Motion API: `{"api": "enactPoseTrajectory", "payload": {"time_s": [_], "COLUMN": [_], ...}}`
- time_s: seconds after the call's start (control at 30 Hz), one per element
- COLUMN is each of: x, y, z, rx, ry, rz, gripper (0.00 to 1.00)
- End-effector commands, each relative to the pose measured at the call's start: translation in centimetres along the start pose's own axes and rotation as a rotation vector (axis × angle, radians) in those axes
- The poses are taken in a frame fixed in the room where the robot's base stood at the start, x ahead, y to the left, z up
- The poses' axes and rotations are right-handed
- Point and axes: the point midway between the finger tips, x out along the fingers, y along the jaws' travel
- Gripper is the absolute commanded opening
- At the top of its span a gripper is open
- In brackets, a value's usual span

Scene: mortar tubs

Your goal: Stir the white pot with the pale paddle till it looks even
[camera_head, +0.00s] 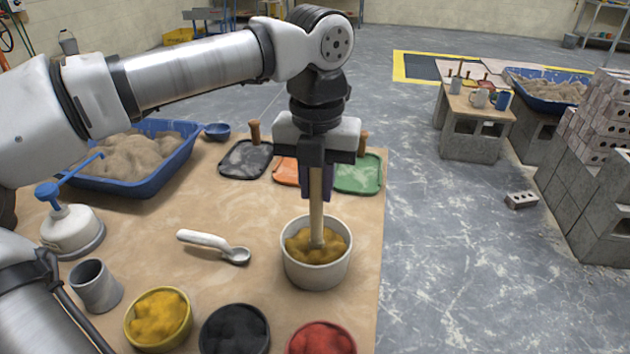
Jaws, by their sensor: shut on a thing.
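The white pot (316,274) stands near the right edge of the table. It holds a lumpy yellow-brown mix (308,249) that looks uneven on top. The pale paddle (316,205) stands nearly upright with its lower end in the mix, so its tip is hidden. My gripper (316,160) points straight down above the pot and is shut on the upper part of the paddle.
Tubs of yellow (158,342), black (234,335) and red (321,340) powder line the front. A spoon (215,246), grey cup (96,287) and white pump bottle (72,232) are to the left. Behind are a blue sand tray (160,185) and black (246,160) and green (360,174) trays.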

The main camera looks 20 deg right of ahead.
Motion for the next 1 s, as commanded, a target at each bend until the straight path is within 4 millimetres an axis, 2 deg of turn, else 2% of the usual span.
{"api": "enactPoseTrajectory", "payload": {"time_s": [0.67,1.0], "x": [-2.2,-5.4], "y": [0.0,0.0], "z": [0.0,0.0], "rx": [0.0,0.0], "ry": [-0.001,-0.001], "rz": [0.0,0.001], "gripper": [0.0,0.0]}}
